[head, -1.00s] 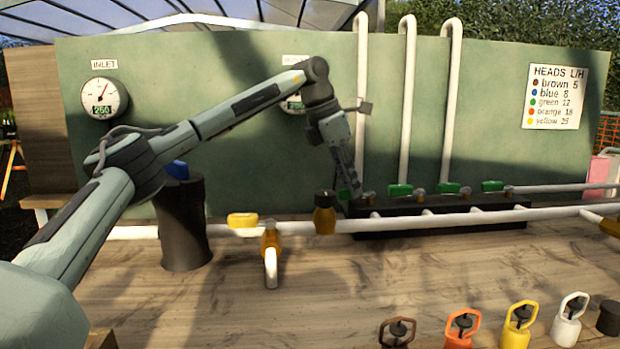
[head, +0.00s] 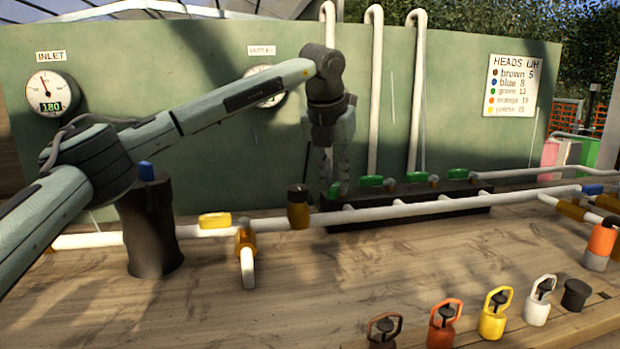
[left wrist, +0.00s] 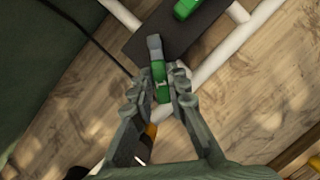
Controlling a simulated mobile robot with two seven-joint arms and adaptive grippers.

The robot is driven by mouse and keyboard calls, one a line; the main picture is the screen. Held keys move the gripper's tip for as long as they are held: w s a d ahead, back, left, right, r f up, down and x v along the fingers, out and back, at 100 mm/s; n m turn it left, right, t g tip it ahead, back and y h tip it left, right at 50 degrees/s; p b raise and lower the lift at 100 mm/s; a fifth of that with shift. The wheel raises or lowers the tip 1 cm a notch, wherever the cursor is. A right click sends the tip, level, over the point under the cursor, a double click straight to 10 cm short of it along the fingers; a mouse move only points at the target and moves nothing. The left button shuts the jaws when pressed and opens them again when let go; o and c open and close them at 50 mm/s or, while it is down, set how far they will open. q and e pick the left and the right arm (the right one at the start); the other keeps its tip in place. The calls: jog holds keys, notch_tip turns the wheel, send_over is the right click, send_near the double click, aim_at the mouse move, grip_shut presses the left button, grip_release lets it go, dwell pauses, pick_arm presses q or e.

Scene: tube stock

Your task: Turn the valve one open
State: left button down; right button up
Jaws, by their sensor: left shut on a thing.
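Several green valve handles stand in a row on the dark manifold (head: 440,208) at the foot of the green board. My left gripper (head: 332,186) points down at the leftmost handle, partly hidden behind the fingers in the head view. In the left wrist view my left gripper (left wrist: 162,90) is shut on this green handle (left wrist: 160,72), with a finger on each side. The held handle lies at a different angle from the neighbouring green handle (left wrist: 186,8). No number shows on the valves. My right gripper is not in view.
The inlet gauge (head: 50,93) reads about 180; my arm partly covers the outlet gauge (head: 266,96). Several coloured heads, one orange (head: 443,324), stand at the front. The middle tabletop is clear.

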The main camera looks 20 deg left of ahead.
pick_arm(q)
jog(key=d+n, duration=0.1)
jog(key=n, duration=0.1)
jog(key=d+n+y, duration=0.1)
jog(key=n, duration=0.1)
jog(key=shift+w+y, duration=0.1)
jog(key=shift+y, duration=0.2)
jog(key=shift+w+d+n+y, duration=0.15)
jog(key=shift+d+n+y, duration=0.2)
jog(key=shift+n, duration=0.65)
jog(key=shift+w+d+n+g, duration=0.15)
jog(key=shift+n+g, duration=0.15)
jog(key=shift+n, duration=0.2)
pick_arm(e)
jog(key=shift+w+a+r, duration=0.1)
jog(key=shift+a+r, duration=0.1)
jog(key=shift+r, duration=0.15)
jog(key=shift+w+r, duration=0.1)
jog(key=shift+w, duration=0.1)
pick_arm(q)
jog(key=c, duration=1.5)
grip_release()
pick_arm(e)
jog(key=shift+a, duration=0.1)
pick_arm(q)
jog(key=shift+r, duration=0.1)
jog(key=v, duration=1.2)
jog(key=shift+d, duration=0.2)
